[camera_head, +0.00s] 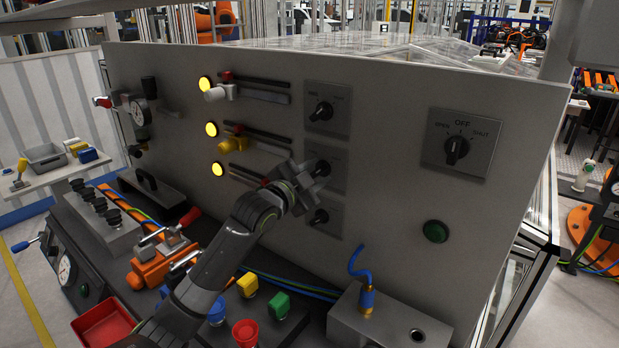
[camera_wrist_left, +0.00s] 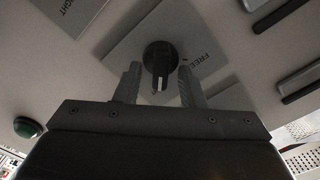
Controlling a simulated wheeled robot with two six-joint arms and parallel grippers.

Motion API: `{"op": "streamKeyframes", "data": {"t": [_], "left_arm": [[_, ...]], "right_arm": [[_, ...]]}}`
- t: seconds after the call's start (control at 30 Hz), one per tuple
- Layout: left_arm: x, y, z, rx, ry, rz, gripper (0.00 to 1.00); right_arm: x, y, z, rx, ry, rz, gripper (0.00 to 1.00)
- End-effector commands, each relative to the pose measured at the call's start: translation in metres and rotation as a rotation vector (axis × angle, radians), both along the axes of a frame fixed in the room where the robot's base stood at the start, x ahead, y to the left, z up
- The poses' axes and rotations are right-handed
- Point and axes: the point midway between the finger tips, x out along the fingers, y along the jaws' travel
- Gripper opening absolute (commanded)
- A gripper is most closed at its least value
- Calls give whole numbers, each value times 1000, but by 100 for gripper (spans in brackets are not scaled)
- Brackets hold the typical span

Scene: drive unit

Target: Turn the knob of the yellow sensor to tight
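The yellow sensor (camera_head: 232,143) sits on the grey upright panel, in the middle of three rows beside a lit yellow lamp. In line with it to the right is a dark round knob on a square plate (camera_head: 337,154), mostly hidden by my left gripper (camera_head: 311,177). In the left wrist view the knob (camera_wrist_left: 160,56) lies between and just beyond the two fingertips of my left gripper (camera_wrist_left: 159,80). The fingers are open, with gaps on both sides of the knob. The word FREE shows on its plate. My right gripper is in neither view.
A similar knob (camera_head: 322,110) is above and another (camera_head: 320,216) below. A larger OFF dial (camera_head: 457,149) and a green button (camera_head: 435,231) are to the right. Clamps, coloured buttons and a blue-hooked block (camera_head: 388,322) crowd the bench below.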

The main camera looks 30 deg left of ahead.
Motion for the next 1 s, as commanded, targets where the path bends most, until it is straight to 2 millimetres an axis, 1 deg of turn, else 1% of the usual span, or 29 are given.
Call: {"op": "streamKeyframes", "data": {"t": [0.13, 0.27, 0.6, 0.8, 1.0], "left_arm": [[-8, 2, -1, 4, -1, 1, 36], [-26, 5, -2, 5, 1, 0, 36], [-93, 13, -2, 9, 2, 0, 36], [-125, 19, -1, 9, 2, 2, 36], [-151, 22, -1, 9, 4, 2, 36]], "right_arm": [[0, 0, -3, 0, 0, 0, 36], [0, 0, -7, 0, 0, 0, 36], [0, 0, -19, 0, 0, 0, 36], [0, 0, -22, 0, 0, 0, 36], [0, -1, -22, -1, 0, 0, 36]]}}
